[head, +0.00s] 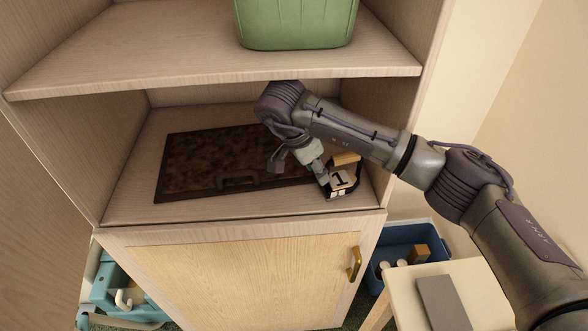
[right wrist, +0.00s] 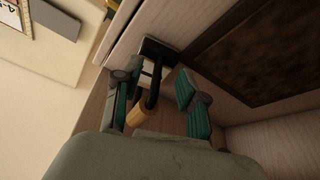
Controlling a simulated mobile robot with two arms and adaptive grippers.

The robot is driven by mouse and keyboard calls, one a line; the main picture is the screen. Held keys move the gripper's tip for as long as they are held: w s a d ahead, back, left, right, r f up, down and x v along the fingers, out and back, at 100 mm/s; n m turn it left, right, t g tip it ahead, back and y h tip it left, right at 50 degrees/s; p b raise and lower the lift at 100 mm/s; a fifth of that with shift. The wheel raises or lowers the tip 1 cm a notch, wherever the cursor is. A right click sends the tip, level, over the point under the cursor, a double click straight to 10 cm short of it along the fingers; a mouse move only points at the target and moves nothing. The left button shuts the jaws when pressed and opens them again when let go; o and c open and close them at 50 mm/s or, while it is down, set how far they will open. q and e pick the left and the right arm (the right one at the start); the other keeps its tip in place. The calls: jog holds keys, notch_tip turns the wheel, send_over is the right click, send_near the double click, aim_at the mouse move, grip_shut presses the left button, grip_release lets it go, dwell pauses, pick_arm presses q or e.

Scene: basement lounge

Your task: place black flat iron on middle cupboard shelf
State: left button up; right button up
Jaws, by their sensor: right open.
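The black flat iron (head: 342,186) with a wooden handle (head: 346,159) is on the middle cupboard shelf (head: 130,205), near its front right corner. My right gripper (head: 319,173) is at the iron's left side in the head view, partly hidden by my own wrist. In the right wrist view, the open fingers of my right gripper (right wrist: 154,88) stand either side of the iron's wooden handle (right wrist: 138,113) and black bracket. A gap shows between the handle and the right finger; contact with the left finger is unclear. My left gripper is out of view.
A dark framed tray-like panel (head: 205,165) with a handle lies on the same shelf, left of the iron. A green bin (head: 297,25) stands on the shelf above. The cupboard door (head: 240,285) below is closed. A blue crate (head: 405,245) and small table (head: 470,285) stand at right.

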aim_at(327, 166)
jog(key=d, duration=0.1)
jog(key=w+d+f+p, duration=0.1)
jog(key=shift+w+d+f, duration=0.1)
jog(key=shift+d+f, duration=0.2)
jog(key=shift+d, duration=0.05)
jog(key=shift+w+d+f, duration=0.15)
jog(key=shift+f, duration=0.45)
jog(key=shift+c, duration=0.3)
grip_shut()
